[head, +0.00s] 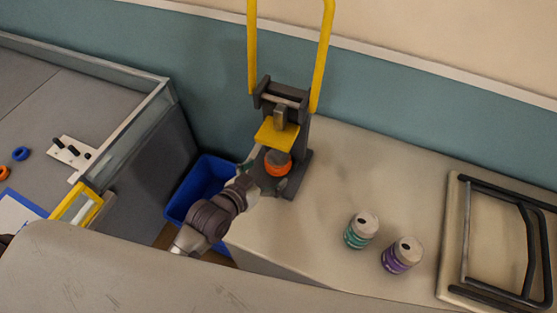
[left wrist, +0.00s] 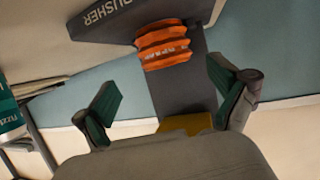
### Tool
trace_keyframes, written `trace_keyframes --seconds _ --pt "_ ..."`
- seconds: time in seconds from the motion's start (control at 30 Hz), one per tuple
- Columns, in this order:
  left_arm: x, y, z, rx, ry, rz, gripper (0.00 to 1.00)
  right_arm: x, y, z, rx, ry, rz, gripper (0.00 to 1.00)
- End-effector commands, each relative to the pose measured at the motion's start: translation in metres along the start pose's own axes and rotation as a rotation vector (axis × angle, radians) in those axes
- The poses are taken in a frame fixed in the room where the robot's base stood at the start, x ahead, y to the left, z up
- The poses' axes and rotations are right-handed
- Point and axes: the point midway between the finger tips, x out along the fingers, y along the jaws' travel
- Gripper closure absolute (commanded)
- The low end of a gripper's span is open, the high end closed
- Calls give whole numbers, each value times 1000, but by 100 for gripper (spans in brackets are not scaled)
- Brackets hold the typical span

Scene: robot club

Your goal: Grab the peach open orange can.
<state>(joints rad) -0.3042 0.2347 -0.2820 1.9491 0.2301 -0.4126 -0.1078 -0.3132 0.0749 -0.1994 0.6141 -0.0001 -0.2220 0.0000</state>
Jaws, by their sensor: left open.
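The orange can (head: 277,168) stands on the base of a can crusher (head: 295,150), under its yellow plate (head: 277,136). In the left wrist view the orange can (left wrist: 164,46) shows orange ribbed sides beyond my fingertips. My left gripper (head: 262,180) is at the crusher's base, close to the can. In the left wrist view my left gripper (left wrist: 164,95) is open, with its green-padded fingers spread wide and nothing between them. The can's top is partly hidden under the crusher in the head view. My right gripper is not in view.
A green can (head: 361,229) and a purple can (head: 402,255) stand on the counter (head: 335,190) to the right. A black-framed rack (head: 500,240) lies farther right. A blue bin (head: 207,185) stands in the gap left of the counter. The crusher has tall yellow handles (head: 322,60).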

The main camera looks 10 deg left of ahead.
Motion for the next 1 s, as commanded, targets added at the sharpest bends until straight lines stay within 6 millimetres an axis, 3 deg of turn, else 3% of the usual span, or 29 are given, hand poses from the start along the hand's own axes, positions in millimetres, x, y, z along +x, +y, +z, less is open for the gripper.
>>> trace_keyframes --seconds 0.37,0.6,0.87,1.0 --pt "37 -5 -4 1 1 0 3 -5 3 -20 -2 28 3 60" --pt "67 -8 -3 0 1 0 3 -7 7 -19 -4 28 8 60" --pt "70 -7 -2 1 -1 0 3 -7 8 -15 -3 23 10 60" --pt "70 -8 -2 1 0 0 25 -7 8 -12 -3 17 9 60"
